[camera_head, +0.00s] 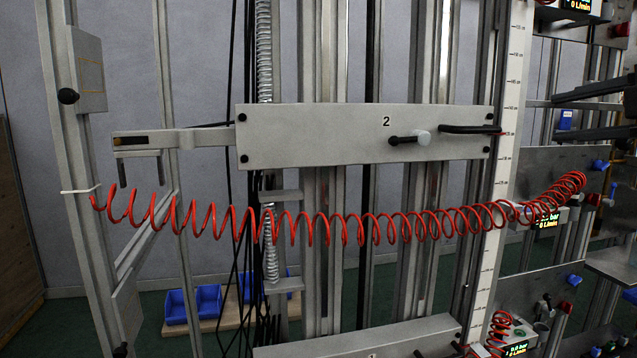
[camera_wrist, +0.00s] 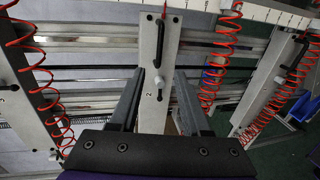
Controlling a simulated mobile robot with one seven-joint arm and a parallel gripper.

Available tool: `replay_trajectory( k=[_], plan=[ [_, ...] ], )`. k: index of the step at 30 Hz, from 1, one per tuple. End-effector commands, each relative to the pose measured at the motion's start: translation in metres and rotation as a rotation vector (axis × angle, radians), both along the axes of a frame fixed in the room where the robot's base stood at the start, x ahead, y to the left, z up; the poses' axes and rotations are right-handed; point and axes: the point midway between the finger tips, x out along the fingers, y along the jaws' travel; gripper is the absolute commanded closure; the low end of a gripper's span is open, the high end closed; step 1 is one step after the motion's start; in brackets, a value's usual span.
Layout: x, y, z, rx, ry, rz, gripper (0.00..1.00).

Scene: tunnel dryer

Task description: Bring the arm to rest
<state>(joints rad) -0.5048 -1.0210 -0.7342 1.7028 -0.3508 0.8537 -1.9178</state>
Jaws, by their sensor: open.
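My gripper (camera_wrist: 160,72) is open in the wrist view, with two dark parallel fingers and nothing held between them. A pale metal plate marked 2 (camera_wrist: 150,50) shows beyond and between the fingers. In the head view my gripper (camera_head: 554,117) reaches in from the right edge, its fingers pointing left. The plate marked 2 (camera_head: 310,138) is upright there, to the left of my gripper and apart from it. It carries a black bar handle (camera_head: 468,129) and a black lever with a grey knob (camera_head: 423,137). The rest of my arm is not seen.
A red coiled hose (camera_head: 345,230) stretches across the front, below the plate. A white ruled scale (camera_head: 507,150) stands between plate and gripper. Panels with displays and coloured fittings (camera_head: 560,165) crowd the right. Blue bins (camera_head: 193,304) sit low behind the frame.

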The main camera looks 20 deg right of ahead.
Motion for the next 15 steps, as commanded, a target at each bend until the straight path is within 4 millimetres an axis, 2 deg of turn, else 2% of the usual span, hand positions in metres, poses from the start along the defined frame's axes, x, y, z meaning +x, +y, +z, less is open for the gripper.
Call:
replay_trajectory(
  k=[2, 5, 8, 11, 12, 15],
  plan=[
    [0.001, 0.002, 0.000, 0.005, 0.002, 0.001, 0.53],
    [0.006, 0.020, 0.000, 0.048, 0.017, 0.006, 0.53],
    [0.016, 0.061, -0.006, 0.159, 0.055, 0.009, 0.53],
    [0.030, 0.116, -0.023, 0.325, 0.125, -0.008, 0.53],
    [0.036, 0.139, -0.033, 0.399, 0.160, -0.023, 0.53],
    [0.046, 0.190, -0.065, 0.580, 0.255, -0.088, 0.53]
  ],
)
